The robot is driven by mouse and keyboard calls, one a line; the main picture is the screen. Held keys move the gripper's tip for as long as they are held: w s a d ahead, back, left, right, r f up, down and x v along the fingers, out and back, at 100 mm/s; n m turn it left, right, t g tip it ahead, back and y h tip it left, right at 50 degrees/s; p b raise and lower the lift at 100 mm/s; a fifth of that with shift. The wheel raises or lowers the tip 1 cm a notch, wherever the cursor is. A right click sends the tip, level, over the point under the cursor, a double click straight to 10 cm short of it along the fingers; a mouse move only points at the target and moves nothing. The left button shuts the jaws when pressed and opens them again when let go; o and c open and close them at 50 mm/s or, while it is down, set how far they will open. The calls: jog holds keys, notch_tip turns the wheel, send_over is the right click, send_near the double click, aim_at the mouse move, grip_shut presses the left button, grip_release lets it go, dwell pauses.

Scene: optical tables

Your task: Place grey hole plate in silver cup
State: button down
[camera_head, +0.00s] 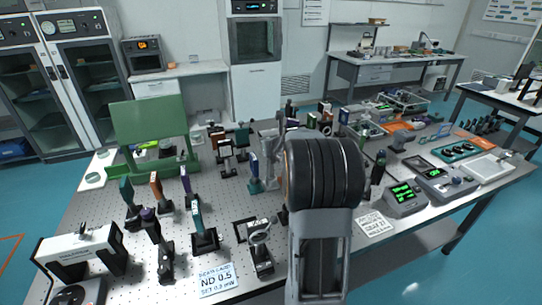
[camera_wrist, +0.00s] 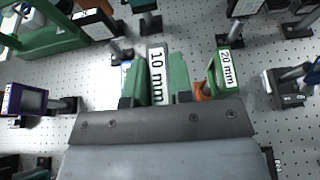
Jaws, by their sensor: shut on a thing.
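My gripper (camera_wrist: 159,84) shows in the wrist view, its two green-padded fingers shut on a grey plate (camera_wrist: 156,68) labelled "10 mm". The plate is upright between the fingers, with its label facing the camera; its hole and lower part are not visible. In the head view my arm hides the gripper and most of what is around it. I cannot make out a silver cup for certain in either view.
A green plate labelled "20 mm" (camera_wrist: 221,72) stands close right of my gripper. Several post-mounted optics crowd the perforated table (camera_head: 105,215). A green stand (camera_head: 150,122) is at the back left, control boxes (camera_head: 404,197) at the right. A card (camera_head: 216,282) lies in front.

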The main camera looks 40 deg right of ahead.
notch_tip(320, 180, down, 6)
jog(key=w+d, duration=0.1)
jog(key=w, duration=0.1)
jog(key=shift+d+f+b, duration=0.2)
jog(key=shift+d+b, duration=0.2)
jog(key=shift+w+f, duration=0.1)
jog(key=shift+f, duration=0.1)
jog(key=c, duration=1)
grip_release()
